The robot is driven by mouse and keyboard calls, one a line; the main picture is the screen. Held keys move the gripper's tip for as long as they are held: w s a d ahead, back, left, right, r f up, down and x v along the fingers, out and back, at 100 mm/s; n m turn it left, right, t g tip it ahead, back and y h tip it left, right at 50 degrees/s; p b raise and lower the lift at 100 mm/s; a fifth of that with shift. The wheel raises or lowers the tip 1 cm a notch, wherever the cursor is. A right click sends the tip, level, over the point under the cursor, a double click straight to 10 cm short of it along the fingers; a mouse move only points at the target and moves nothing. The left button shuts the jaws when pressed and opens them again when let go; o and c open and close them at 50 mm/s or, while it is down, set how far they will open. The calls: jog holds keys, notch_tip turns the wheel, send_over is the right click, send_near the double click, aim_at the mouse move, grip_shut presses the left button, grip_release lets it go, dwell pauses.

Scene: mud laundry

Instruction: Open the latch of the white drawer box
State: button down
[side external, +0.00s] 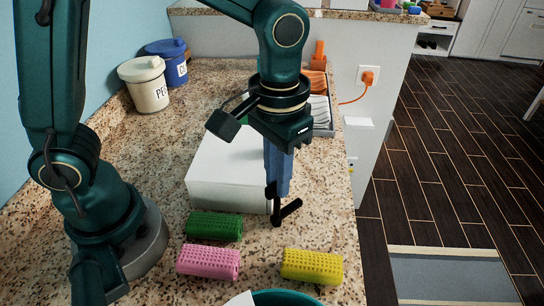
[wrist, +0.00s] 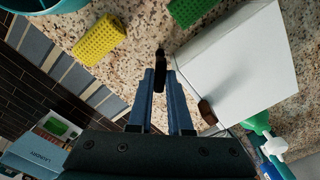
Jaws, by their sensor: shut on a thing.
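The white drawer box (side external: 222,178) sits on the speckled counter, left of my gripper in the side view. It fills the right of the wrist view (wrist: 240,70). My gripper (side external: 278,192) points down beside the box's right front corner, its blue fingers (wrist: 160,88) closed on a black latch (wrist: 160,62). The latch's dark bar (side external: 289,210) sticks out below the fingertips in the side view. The fingers hide part of the latch and the box's right face. A dark brown piece (wrist: 208,111) shows beside the box in the wrist view.
Green (side external: 214,226), pink (side external: 208,262) and yellow (side external: 312,266) textured blocks lie in front of the box. A teal round rim (side external: 285,297) is at the near edge. Cream (side external: 145,86) and blue (side external: 170,63) lidded jars stand at back left. The counter's right edge is close to my gripper.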

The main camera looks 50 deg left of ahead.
jog(key=m, duration=0.4)
jog(key=shift+m, duration=0.3)
jog(key=m, duration=0.4)
jog(key=shift+r+m, duration=0.1)
jog(key=shift+m, duration=0.2)
jog(key=c, duration=0.8)
grip_release()
jog(key=shift+c, duration=0.2)
jog(key=shift+r, duration=2.55)
